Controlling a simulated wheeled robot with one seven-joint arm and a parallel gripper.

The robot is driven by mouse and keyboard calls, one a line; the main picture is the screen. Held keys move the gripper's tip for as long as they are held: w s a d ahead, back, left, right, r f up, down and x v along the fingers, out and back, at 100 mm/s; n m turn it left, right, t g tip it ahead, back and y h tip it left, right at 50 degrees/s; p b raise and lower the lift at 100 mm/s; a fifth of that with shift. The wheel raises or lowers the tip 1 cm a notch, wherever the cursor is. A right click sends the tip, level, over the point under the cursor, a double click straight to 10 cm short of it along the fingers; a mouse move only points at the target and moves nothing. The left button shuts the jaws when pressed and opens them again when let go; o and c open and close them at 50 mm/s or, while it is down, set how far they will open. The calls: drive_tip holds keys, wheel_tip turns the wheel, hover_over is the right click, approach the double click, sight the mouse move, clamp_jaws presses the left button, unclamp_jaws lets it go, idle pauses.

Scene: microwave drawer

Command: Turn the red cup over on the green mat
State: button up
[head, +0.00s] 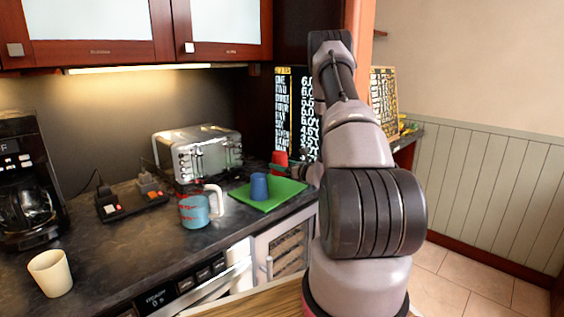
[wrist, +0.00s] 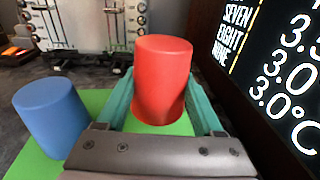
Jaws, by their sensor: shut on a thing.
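The red cup (wrist: 163,80) sits between the two teal fingers of my gripper (wrist: 160,92) in the wrist view, which are shut on its sides. A smooth, closed-looking red end faces up in that view. In the head view the red cup (head: 279,159) shows at the far edge of the green mat (head: 240,194), with my gripper (head: 298,170) at its right, partly hidden by my arm. The mat shows under and around the cup in the wrist view (wrist: 95,100). I cannot tell whether the cup touches the mat.
A blue cup (head: 259,187) stands on the mat, left of the red cup in the wrist view (wrist: 48,117). A toaster (head: 198,153) is behind, a teal mug (head: 196,210) to the left and a black price board (head: 296,112) close at the right. The mat's front is clear.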

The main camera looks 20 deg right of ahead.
drive_tip(key=shift+f, duration=2.45)
drive_tip(key=o, duration=1.4)
